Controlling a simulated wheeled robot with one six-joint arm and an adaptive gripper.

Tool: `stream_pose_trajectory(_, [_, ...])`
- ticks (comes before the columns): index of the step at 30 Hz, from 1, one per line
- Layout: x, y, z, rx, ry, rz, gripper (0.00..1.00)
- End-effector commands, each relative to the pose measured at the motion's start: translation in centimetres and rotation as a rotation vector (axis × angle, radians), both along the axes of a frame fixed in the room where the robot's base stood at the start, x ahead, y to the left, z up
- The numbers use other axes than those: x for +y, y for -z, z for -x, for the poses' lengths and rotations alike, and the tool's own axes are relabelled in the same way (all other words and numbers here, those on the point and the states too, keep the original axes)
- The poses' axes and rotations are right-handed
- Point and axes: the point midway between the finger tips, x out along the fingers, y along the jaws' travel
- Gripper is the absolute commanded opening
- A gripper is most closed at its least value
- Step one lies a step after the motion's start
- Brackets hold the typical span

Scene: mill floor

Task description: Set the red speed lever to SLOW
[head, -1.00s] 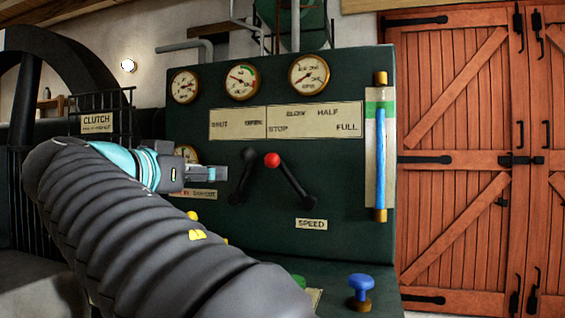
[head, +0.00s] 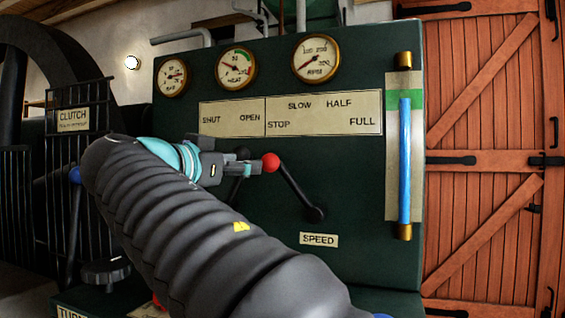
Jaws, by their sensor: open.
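The speed lever (head: 294,188) is a black arm with a red ball knob (head: 270,162) on the dark green panel. It leans up and to the left from its pivot, with the knob below the word STOP on the scale plate (head: 325,118). SLOW is printed further right and higher, then HALF and FULL. A SPEED tag (head: 319,240) sits below the pivot. My gripper (head: 255,164) is open, with its fingertips at the left side of the red knob. I cannot tell whether they touch it or surround it.
A second black lever (head: 236,190) stands just left, mostly hidden behind my gripper. Three gauges (head: 316,58) line the panel top. A blue sight tube (head: 405,160) runs down the right side. A blue-knobbed lever (head: 75,177) is by the CLUTCH sign (head: 73,119).

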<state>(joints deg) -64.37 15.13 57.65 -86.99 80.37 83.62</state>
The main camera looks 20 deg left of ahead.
Motion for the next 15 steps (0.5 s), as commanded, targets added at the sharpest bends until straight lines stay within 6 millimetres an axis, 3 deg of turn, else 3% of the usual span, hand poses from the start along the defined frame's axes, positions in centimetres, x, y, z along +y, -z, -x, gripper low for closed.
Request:
stream_pose_trajectory(9, [-1.7,-0.1,-5.9,0.001,0.004,0.001,0.53])
stream_pose_trajectory(15, [-2.5,-0.1,-8.8,0.000,0.004,0.002,0.53])
